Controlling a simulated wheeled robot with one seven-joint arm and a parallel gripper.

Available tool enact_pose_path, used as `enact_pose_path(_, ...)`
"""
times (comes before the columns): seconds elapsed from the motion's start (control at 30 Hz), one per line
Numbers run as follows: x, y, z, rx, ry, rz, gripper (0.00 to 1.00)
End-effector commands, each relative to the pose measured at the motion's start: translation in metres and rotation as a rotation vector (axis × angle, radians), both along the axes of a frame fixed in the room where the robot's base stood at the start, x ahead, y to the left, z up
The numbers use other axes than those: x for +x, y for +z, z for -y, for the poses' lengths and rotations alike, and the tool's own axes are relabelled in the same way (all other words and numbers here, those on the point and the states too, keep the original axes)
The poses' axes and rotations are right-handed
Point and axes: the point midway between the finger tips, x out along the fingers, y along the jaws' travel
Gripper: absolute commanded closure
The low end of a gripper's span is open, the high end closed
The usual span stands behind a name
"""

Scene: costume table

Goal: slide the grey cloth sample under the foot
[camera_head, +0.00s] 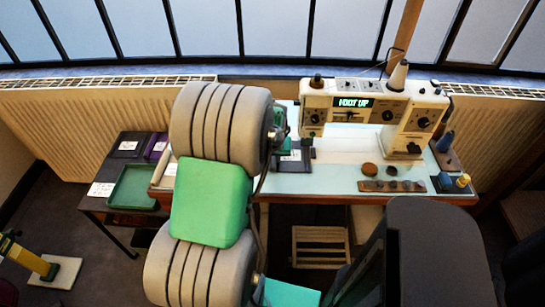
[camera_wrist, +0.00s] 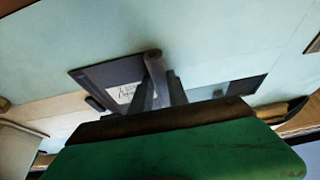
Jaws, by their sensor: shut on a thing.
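The grey cloth sample (camera_wrist: 100,76) is a dark grey flat piece with a white label, lying at the light blue table top in the wrist view. My gripper (camera_wrist: 160,92) is shut on it; grey also shows to the right of the fingers. In the head view the sample (camera_head: 297,165) is partly hidden behind my arm, just below the left end of the sewing machine (camera_head: 345,100). The machine's display reads "FOOT UP". The foot itself is too small and dark to make out, so I cannot tell whether the sample is under it.
Small round items (camera_head: 370,169), a brown strip (camera_head: 392,186) and spools (camera_head: 462,181) lie on the table's right front. A green tray (camera_head: 133,187) and dark samples (camera_head: 128,145) sit on a low side table at left.

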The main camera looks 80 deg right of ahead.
Motion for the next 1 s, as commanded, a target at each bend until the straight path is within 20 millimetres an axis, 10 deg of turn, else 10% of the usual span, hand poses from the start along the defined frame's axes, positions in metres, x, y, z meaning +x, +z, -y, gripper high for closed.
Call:
enact_pose_path(0.17, 0.000, 0.000, 0.000, -0.001, 0.000, 0.000, 1.00)
enact_pose_path(0.2, 0.000, 0.000, 0.000, -0.001, 0.000, 0.000, 0.79)
enact_pose_path(0.5, 0.000, 0.000, 0.000, -0.001, 0.000, 0.000, 0.54)
enact_pose_path(1.0, -0.004, 0.038, -0.014, -0.006, 0.000, 0.000, 0.54)
